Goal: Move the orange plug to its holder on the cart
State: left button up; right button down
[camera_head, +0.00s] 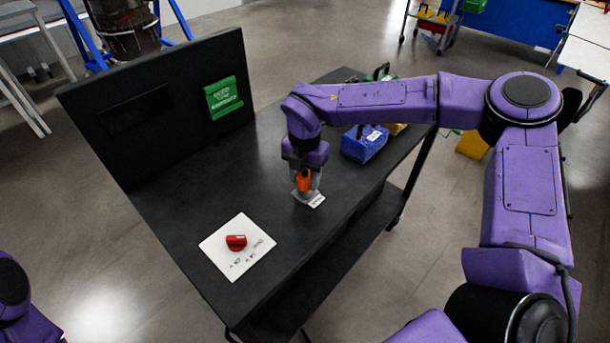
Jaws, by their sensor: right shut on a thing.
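The orange plug (304,182) is between the fingers of my right gripper (303,186), which points down over the black cart (190,205) and is shut on it. A small grey piece with a pale label (313,201) sits right below the plug on the cart top, perhaps its holder. I cannot tell whether the plug is seated in it or just above it. The fingers partly cover the plug. My left gripper is out of view; only a purple part of my left arm shows at the lower left.
A white plate with a red knob (236,242) lies on the cart's near end. A blue box (364,145) stands right of my right gripper. A green sign (223,98) is on the cart's upright black back panel (165,105). The cart top between plate and gripper is clear.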

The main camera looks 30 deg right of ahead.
jog(key=shift+s+f, duration=0.25)
jog(key=shift+f, duration=0.3)
jog(key=c, duration=0.5)
grip_release()
jog(key=shift+o, duration=0.2)
jog(key=shift+w, duration=0.3)
jog(key=shift+o, duration=0.8)
jog(key=shift+s, duration=0.1)
jog(key=shift+r, duration=0.2)
